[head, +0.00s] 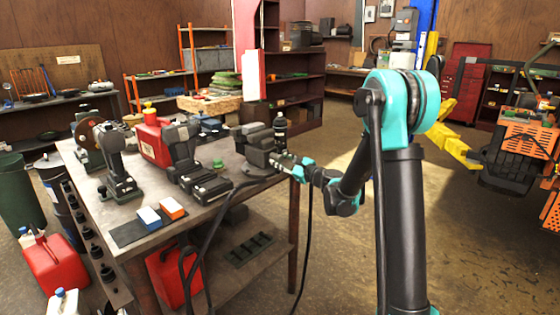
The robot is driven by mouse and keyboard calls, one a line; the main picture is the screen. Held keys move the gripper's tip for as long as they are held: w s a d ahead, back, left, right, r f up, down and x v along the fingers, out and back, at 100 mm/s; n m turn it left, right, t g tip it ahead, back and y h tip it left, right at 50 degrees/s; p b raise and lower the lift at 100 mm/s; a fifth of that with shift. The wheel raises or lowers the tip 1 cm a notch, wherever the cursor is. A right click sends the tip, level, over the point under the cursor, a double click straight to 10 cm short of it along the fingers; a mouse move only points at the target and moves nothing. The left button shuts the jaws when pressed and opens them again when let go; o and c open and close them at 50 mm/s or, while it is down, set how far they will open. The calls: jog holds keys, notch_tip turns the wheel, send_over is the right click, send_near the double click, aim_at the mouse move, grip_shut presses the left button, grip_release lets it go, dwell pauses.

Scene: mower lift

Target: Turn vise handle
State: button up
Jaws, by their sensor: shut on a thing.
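The dark vise (252,143) is mounted near the right corner of the grey workbench (157,195). My arm reaches in from the right, and my gripper (284,160) is at the vise's near right side, where the handle is. The gripper is shut on the vise handle. The handle itself is small here and mostly hidden by the gripper, so its angle cannot be told. A dark upright cylinder stands just behind the gripper at the vise.
Red jerry cans (52,265) are on the floor at left. An orange mower (525,140) is at far right. Open floor lies right of the bench.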

jog(key=shift+s+f+n, duration=0.1)
jog(key=shift+s+n, duration=0.05)
jog(key=shift+n, duration=0.75)
jog(key=o, duration=1.2)
jog(key=v, duration=1.2)
jog(key=shift+c, duration=0.2)
